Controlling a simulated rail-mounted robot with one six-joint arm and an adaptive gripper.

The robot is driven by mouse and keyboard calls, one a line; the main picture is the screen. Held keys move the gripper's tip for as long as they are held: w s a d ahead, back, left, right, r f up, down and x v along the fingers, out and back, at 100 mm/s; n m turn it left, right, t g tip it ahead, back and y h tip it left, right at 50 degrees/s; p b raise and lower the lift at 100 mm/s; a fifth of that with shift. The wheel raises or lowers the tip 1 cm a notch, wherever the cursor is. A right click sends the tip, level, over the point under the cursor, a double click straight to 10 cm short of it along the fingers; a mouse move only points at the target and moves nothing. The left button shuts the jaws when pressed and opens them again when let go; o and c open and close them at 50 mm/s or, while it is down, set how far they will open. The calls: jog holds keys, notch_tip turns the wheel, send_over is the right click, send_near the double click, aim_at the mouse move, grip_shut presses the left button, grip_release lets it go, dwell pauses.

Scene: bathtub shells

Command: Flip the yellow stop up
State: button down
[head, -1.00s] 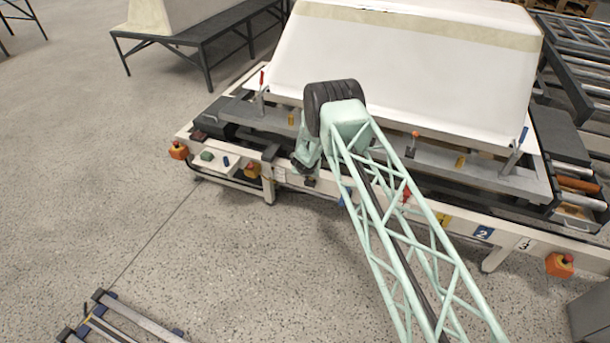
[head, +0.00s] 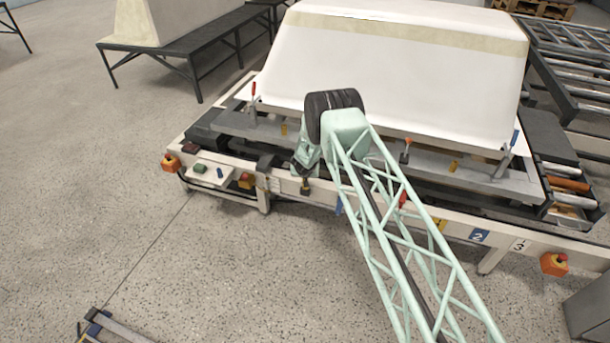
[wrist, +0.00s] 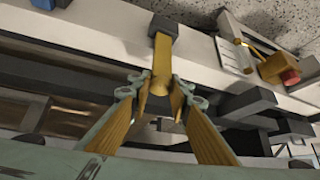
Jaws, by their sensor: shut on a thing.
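The yellow stop (wrist: 162,62) is a narrow bar that shows in the wrist view. It extends from a dark block (wrist: 163,27) on the pale rail toward my gripper. My gripper (wrist: 162,93) is shut on the near end of the stop, with one yellow-padded finger on each side. In the head view my gripper (head: 305,160) is low at the front rail of the bench, partly hidden by my wrist. The dark block (head: 305,187) shows just below it, and the yellow bar itself cannot be made out there.
A white tub shell (head: 390,75) lies on the bench behind my arm. Upright clamps with red (head: 254,100) and blue (head: 514,145) handles stand along its front.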

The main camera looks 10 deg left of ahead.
jog(key=shift+a+r, duration=0.2)
jog(key=shift+a, duration=0.15)
jog(key=c, duration=2.8)
grip_release()
jog(key=o, duration=0.3)
jog(key=shift+a+f, duration=0.1)
jog(key=shift+a, duration=0.05)
jog(key=shift+d+f, duration=0.1)
jog(key=shift+d, duration=0.25)
jog(key=shift+s+d, duration=0.1)
jog(key=shift+s, duration=0.05)
jog(key=a+v, duration=0.1)
jog(key=v, duration=1)
jog(key=shift+d+r, duration=0.3)
jog(key=shift+r, duration=0.15)
jog(key=shift+s, duration=0.15)
jog(key=shift+r, duration=0.1)
